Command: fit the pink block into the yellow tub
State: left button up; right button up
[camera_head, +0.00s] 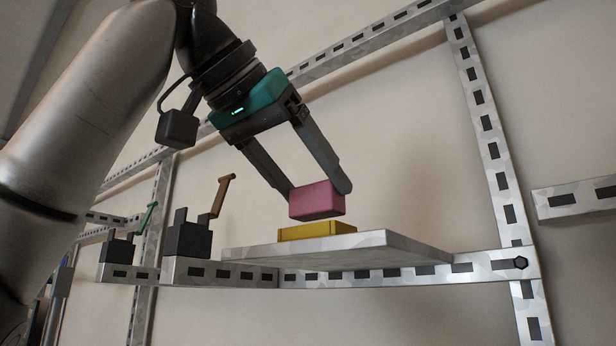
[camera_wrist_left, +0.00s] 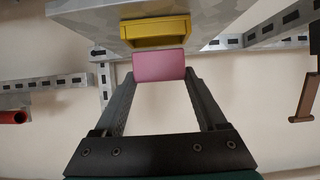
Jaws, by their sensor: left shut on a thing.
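The pink block (camera_head: 317,201) is held between the fingertips of my left gripper (camera_head: 320,190), which is shut on it. In the head view the block is just above the yellow tub (camera_head: 318,231), slightly tilted, and appears apart from it. The tub sits on a grey shelf plate (camera_head: 400,247). The left wrist view shows the pink block (camera_wrist_left: 159,66) between the fingertips and the yellow tub (camera_wrist_left: 156,32) beyond it on the plate. The inside of the tub is hidden in the head view. My right gripper is not in view.
A black clamp with a brown handle (camera_head: 222,195) and a smaller one with a green handle (camera_head: 147,218) stand left of the plate on the slotted rail (camera_head: 220,272). A slotted upright (camera_head: 490,140) rises at the right. The plate right of the tub is bare.

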pick_arm(q)
jog(key=shift+f+b, duration=1.1)
jog(key=shift+f, duration=0.15)
jog(key=o, duration=1.4)
jog(key=v, duration=1.5)
jog(key=shift+s, duration=0.15)
